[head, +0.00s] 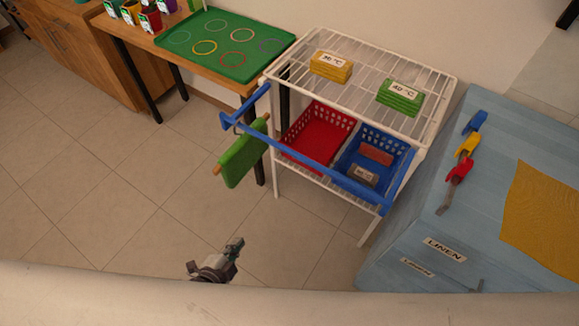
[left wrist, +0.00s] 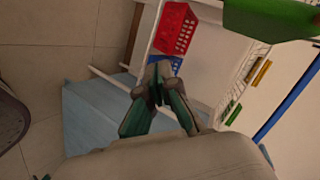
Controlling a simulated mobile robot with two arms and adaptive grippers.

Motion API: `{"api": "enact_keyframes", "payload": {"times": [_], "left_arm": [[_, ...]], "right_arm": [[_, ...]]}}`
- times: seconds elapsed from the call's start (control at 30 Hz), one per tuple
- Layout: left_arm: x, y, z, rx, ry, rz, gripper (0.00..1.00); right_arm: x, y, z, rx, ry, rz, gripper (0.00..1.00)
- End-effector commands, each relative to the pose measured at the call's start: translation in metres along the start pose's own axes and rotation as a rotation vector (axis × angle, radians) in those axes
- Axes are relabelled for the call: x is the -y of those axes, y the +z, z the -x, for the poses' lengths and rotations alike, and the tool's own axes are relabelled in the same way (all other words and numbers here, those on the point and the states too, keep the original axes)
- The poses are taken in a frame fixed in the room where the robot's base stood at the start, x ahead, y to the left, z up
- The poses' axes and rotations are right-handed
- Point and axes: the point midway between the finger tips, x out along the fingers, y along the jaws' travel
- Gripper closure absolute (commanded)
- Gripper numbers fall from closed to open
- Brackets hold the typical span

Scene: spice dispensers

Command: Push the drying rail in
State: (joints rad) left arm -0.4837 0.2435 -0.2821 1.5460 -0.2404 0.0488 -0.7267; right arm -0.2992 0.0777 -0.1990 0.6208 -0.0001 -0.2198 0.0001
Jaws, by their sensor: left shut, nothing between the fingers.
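The blue drying rail (head: 310,172) stands out from the front of the white wire rack (head: 275,165) in the head view. Its front bar runs slantwise from the left side of the rack to the right. A green piece on a wooden rod (head: 243,157) is at the rail's left part; whether they touch is unclear. My left gripper (head: 236,246) is shut and empty, in front of the rack and apart from the rail. In the left wrist view its fingertips (left wrist: 158,76) are together, and a blue bar (left wrist: 290,103) shows at the right. My right gripper is not in view.
A red basket (head: 301,149) and a blue basket (head: 346,162) sit on the rack's lower shelf. Yellow (head: 331,66) and green (head: 400,97) labelled stacks lie on top. A blue cabinet (head: 410,245) stands close on the right. Tiled floor is clear at left.

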Motion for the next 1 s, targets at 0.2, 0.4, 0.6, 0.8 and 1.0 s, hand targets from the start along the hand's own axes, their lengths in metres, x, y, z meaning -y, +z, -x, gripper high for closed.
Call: {"api": "enact_keyframes", "payload": {"times": [0.2, 0.4, 0.6, 0.8, 1.0], "left_arm": [[0.108, -0.110, 0.041, -0.249, -0.312, -0.413, 1.00], [0.144, -0.150, 0.067, -0.313, -0.442, -0.554, 1.00], [0.156, -0.162, 0.053, -0.317, -0.454, -0.564, 1.00], [0.170, -0.179, 0.017, -0.316, -0.454, -0.560, 1.00], [0.183, -0.195, -0.019, -0.316, -0.452, -0.560, 1.00]], "right_arm": [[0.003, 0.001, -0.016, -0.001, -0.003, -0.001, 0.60], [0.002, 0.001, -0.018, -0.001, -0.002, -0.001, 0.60], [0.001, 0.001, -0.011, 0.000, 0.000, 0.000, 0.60], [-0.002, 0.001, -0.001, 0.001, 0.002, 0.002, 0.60], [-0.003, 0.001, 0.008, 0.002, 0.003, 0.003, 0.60]]}}
